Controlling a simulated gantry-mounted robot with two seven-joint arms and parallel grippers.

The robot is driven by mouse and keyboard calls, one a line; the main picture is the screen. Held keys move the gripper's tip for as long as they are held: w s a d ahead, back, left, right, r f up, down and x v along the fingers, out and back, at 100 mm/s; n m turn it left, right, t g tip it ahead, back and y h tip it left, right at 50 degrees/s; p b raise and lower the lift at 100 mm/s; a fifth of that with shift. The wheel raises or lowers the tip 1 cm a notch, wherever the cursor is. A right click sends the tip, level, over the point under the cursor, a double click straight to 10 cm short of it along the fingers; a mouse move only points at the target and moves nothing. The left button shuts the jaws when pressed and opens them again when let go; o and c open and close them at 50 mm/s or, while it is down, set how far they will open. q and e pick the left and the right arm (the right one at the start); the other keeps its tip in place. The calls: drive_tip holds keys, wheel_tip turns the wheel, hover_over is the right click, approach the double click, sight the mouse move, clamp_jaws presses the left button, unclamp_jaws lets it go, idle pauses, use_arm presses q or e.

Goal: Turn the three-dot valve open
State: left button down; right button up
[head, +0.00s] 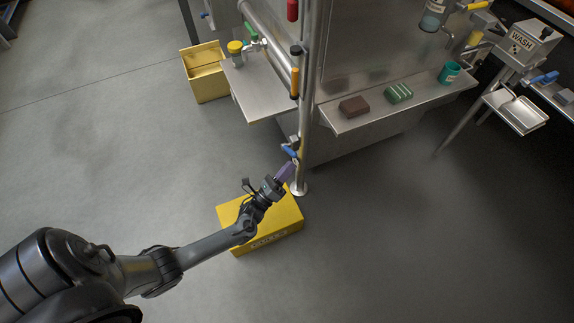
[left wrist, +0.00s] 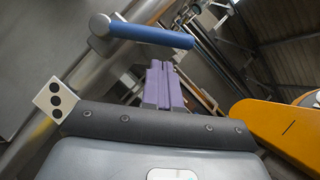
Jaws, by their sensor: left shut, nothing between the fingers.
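The valve with a blue lever handle (left wrist: 150,34) sits on a metal pipe. A white tag with three black dots (left wrist: 55,100) is beside it at the left of the left wrist view. In the head view the blue handle (head: 290,152) shows low on the upright post, just above my gripper. My left gripper (head: 287,171) has purple fingers, which also show in the left wrist view (left wrist: 164,86). They are shut and empty, below the blue handle in that view; whether they touch it I cannot tell. My right gripper is in no view.
A yellow box (head: 262,222) stands on the floor under my left gripper. A steel shelf (head: 350,122) holds a brown block (head: 354,106), a green striped block (head: 399,93) and a teal cup (head: 449,73). A yellow open bin (head: 207,82) stands behind.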

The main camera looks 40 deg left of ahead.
use_arm(q)
drive_tip(key=shift+w+a+r, duration=0.3)
drive_tip(key=shift+a+r, duration=0.2)
drive_tip(key=shift+r, duration=0.2)
